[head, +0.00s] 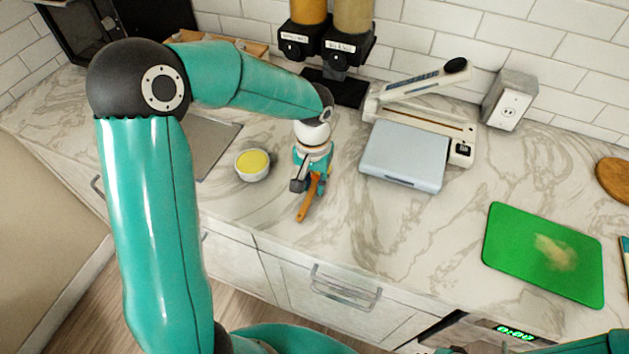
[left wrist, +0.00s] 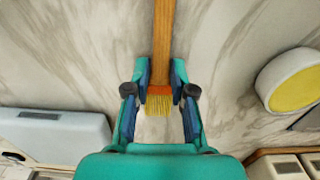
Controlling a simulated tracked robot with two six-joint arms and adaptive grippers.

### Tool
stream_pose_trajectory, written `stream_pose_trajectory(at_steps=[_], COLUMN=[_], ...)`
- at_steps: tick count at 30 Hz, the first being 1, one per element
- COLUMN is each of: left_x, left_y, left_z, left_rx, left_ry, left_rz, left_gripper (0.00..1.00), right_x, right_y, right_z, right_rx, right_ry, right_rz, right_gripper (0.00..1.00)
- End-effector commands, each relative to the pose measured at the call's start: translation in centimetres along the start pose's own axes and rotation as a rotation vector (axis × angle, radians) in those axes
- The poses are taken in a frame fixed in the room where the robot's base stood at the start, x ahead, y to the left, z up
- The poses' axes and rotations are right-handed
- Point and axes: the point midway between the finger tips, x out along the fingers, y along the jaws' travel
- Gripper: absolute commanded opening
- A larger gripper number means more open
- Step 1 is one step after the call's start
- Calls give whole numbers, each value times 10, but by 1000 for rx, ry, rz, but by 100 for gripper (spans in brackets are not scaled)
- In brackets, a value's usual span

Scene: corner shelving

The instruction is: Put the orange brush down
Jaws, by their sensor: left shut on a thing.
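The orange brush (head: 307,201) is in my left gripper (head: 311,185), low over the marble counter between the yellow bowl and the grey scale-like box. In the left wrist view, the brush (left wrist: 163,35) has a wooden handle and yellow bristles. The fingers of my left gripper (left wrist: 163,75) are shut on it near the base of the bristles. The handle points away from the gripper. Whether the brush touches the counter cannot be told. My right gripper is not in view; only a piece of my right arm shows at the lower right.
A white bowl with yellow contents (head: 252,165) stands left of the gripper. A light grey flat box (head: 404,155) and a sealer-like device (head: 428,112) are to the right. A green board (head: 515,260) lies farther right. The counter between box and board is clear.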

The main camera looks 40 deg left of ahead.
Motion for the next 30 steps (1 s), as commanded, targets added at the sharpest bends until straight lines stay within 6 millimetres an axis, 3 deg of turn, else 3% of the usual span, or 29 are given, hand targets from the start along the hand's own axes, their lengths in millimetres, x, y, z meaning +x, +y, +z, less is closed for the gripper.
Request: stream_pose_trajectory(at_steps=[11, 12, 16, 30], left_x=[6, 4, 4, -7], left_y=[0, 0, 0, 0], left_z=[0, 0, 0, -1], left_rx=[-1, -1, -1, -2], left_ry=[1, 1, 1, 4], left_rz=[0, 0, 0, 1], left_gripper=[0, 29, 49, 49], right_x=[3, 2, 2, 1], right_y=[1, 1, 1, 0], right_z=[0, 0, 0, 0], right_rx=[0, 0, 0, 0], right_ry=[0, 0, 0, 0], right_rz=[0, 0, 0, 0], right_gripper=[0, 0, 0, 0])
